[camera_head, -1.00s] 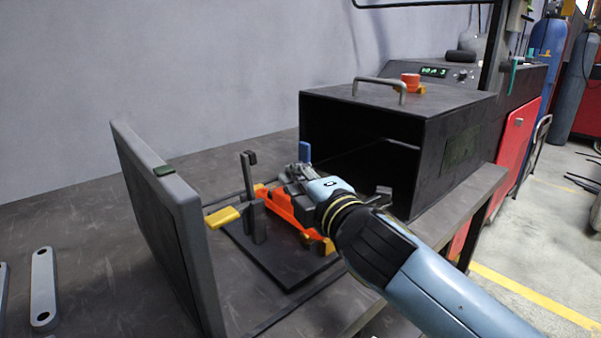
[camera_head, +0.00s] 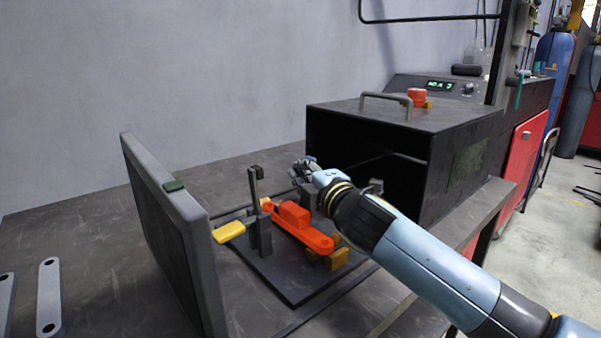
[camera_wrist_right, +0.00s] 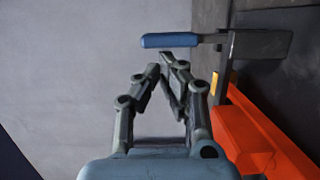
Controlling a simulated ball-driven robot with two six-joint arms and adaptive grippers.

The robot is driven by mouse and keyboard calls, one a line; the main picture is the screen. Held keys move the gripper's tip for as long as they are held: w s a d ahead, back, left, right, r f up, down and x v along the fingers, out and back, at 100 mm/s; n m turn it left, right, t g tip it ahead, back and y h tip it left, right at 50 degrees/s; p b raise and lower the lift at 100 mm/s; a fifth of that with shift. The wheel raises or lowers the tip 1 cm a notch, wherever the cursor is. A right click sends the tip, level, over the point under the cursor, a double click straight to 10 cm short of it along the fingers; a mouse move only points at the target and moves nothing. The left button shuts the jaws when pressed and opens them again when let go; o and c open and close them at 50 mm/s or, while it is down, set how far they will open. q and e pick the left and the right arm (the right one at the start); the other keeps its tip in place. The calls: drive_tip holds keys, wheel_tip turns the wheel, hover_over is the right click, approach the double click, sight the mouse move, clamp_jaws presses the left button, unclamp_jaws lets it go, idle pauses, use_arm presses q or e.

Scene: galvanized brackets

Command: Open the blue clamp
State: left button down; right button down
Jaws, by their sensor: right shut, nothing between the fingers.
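The blue clamp's handle (camera_wrist_right: 170,40) shows in the right wrist view, joined to a grey lever and a grey block (camera_wrist_right: 258,44). With the wall at the left of that tilted picture, the handle points up, away from the bench. In the head view it is mostly or wholly hidden behind my right gripper (camera_head: 303,170). That gripper is shut and empty; its fingertips (camera_wrist_right: 167,68) appear close to the handle, and I cannot tell whether they touch it. An orange bracket (camera_head: 296,225) lies in the fixture beside the clamp. My left gripper is not in view.
A yellow-handled clamp (camera_head: 230,231) with an upright arm stands on the dark base plate (camera_head: 292,284). A grey upright door panel (camera_head: 168,225) is at left. A black open box (camera_head: 460,140) stands behind my right arm. Loose grey links (camera_head: 48,300) lie at far left.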

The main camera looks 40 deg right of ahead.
drive_tip(key=shift+d+r+m+p, duration=0.15)
drive_tip(key=shift+d+m+p, duration=0.05)
drive_tip(key=shift+m+p, duration=0.15)
drive_tip(key=shift+d, duration=0.1)
